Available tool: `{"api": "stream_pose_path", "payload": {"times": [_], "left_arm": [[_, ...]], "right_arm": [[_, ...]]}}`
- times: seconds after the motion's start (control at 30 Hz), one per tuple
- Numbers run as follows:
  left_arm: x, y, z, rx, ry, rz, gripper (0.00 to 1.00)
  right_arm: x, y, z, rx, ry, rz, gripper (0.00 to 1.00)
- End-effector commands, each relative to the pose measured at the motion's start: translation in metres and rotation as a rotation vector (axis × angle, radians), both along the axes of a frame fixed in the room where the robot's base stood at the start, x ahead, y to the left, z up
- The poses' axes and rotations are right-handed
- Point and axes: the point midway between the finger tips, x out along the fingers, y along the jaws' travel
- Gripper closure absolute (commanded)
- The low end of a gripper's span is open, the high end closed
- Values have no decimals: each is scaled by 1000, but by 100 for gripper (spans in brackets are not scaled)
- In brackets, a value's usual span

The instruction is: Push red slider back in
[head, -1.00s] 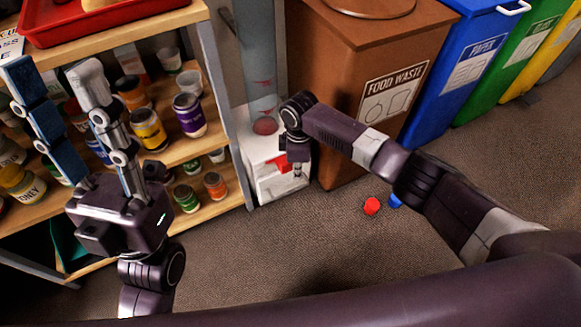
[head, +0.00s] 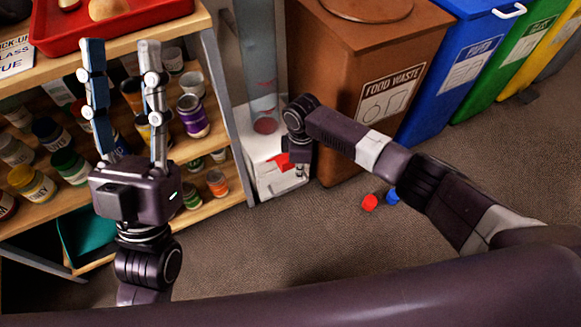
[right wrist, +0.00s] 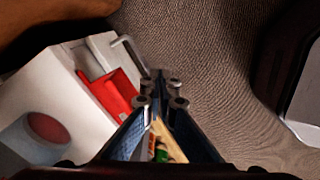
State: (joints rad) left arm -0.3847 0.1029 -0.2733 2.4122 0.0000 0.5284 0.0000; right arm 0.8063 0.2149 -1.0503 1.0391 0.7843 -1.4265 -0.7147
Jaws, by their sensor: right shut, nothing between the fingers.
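The red slider (head: 284,162) sits in the front of a white dispenser box (head: 262,185) at the foot of a clear tube (head: 256,60). It also shows in the right wrist view (right wrist: 115,95), left of the fingers; I cannot tell how far it sticks out. My right gripper (head: 299,172) points down just right of the slider and partly covers the box. In the right wrist view its fingers (right wrist: 160,88) are shut and empty, and I see no clear contact with the slider. My left gripper (head: 121,48) points up in front of the shelf, open and empty.
A shelf (head: 221,100) with several jars stands left of the box, with a red tray (head: 60,40) on top. A brown food waste bin (head: 350,60) stands close on the right. Red (head: 370,202) and blue (head: 392,196) pieces lie on the carpet.

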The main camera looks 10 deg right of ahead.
Motion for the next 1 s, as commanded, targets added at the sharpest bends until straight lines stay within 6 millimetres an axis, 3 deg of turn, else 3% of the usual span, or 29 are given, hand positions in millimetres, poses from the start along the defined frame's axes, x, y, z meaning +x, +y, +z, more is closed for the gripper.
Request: {"api": "stream_pose_path", "payload": {"times": [1.0], "left_arm": [[71,-10,-72,134,455,25,60]], "right_arm": [[0,0,19,0,0,0,100]]}}
